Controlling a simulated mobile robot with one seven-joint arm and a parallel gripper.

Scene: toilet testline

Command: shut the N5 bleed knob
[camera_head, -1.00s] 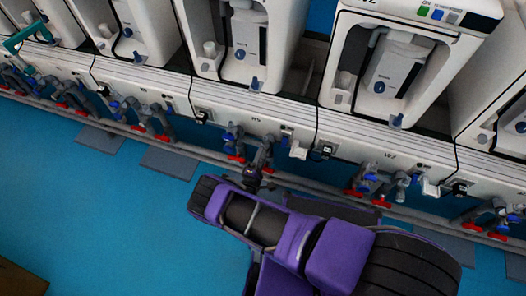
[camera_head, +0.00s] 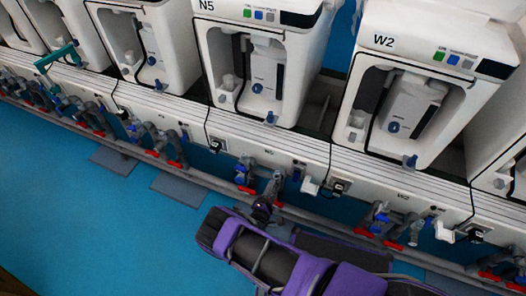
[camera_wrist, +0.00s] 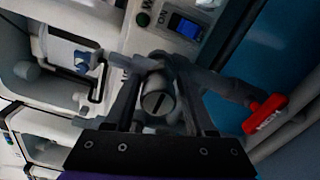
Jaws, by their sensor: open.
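The white machine labelled N5 (camera_head: 207,5) stands at the top centre of the head view. A blue knob (camera_head: 257,88) is on its front and another blue one (camera_head: 271,118) is at its lower lip. Below it is pipework with blue and red handles. My gripper (camera_head: 262,208) is at this pipework. In the wrist view my gripper (camera_wrist: 160,72) is open, its dark fingers on either side of a grey round slotted fitting (camera_wrist: 158,103). Whether they touch it is unclear. I cannot tell for certain which part is the bleed knob.
A red lever (camera_wrist: 265,115) on a grey pipe is right of my gripper in the wrist view. Machine W2 (camera_head: 400,75) and its red-handled valves (camera_head: 380,225) stand to the right. The blue floor (camera_head: 70,220) is open at the left.

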